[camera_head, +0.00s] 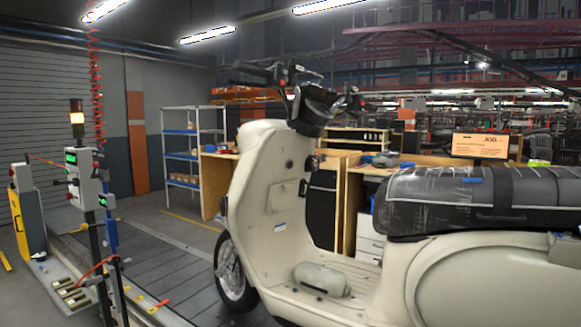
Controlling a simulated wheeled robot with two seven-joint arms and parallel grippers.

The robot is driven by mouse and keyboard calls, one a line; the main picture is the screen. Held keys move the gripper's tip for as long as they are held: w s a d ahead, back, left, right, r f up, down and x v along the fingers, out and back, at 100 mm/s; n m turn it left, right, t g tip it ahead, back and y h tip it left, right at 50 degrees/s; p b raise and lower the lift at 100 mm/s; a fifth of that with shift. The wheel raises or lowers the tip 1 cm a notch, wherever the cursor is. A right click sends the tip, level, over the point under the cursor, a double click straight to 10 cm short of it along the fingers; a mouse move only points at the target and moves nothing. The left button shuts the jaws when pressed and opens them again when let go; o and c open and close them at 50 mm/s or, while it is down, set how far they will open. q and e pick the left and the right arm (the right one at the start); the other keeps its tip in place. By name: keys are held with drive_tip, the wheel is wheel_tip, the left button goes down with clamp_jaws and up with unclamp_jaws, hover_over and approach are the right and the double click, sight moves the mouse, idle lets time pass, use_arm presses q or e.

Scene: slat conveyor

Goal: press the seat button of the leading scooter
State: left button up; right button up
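A cream scooter (265,190) stands upright on the slat conveyor (165,265), its front wheel (232,272) and handlebars to the left. Its long black seat (470,200) is wrapped in clear plastic and runs out of the right edge. A small dark knob (317,161) sits on the inner side of the front shield, below the handlebars. I cannot make out for certain which part is the seat button. The scooter's rear is cut off by the right edge. Neither of my grippers is in view.
A control post (82,180) with a lamp stands left of the conveyor, near a yellow post (30,215). Behind the scooter are wooden benches (217,185), blue-shelved racking (180,150) and an orange-and-white screen (480,146). The slats ahead of the front wheel are clear.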

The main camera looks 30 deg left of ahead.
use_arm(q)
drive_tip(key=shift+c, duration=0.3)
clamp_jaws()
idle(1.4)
